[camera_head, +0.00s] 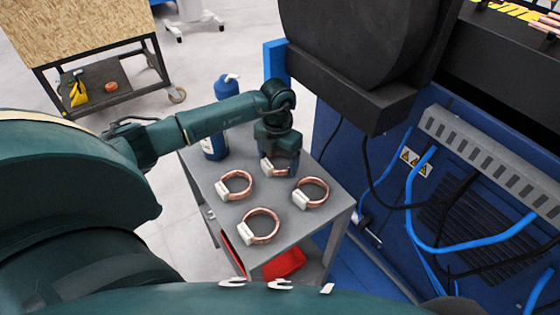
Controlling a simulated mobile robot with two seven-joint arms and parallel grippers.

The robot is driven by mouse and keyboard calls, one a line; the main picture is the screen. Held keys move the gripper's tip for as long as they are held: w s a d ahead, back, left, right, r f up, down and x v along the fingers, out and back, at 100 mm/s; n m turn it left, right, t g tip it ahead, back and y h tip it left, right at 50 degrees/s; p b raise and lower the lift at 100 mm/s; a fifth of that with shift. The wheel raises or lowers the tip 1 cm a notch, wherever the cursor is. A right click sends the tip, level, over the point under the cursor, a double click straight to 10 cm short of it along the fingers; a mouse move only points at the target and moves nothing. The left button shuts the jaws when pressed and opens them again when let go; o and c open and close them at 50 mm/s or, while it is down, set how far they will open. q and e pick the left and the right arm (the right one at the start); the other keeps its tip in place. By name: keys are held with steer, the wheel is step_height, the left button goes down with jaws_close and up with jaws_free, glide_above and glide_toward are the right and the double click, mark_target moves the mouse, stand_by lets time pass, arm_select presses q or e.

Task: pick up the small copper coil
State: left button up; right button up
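Several copper coils with white tags lie on the grey top of a small cart. One coil (236,185) is at the left, one (312,192) at the right, and a larger one (260,227) at the front. A further coil (268,169) is at the back, partly hidden by my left gripper (280,164). My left arm reaches in from the left, and the gripper points down at this back coil. I cannot tell whether its fingers hold the coil or only surround it. My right gripper is not in view.
The cart (235,210) stands beside a large blue machine (380,190) with hanging cables. A blue bottle (214,143) stands on the cart's far-left edge, close to my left forearm. A red item (284,264) shows below the cart top. A wooden-panel workbench (75,35) is at upper left.

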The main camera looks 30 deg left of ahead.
arm_select(q)
steer(key=c, duration=0.6)
steer(key=shift+r, duration=0.1)
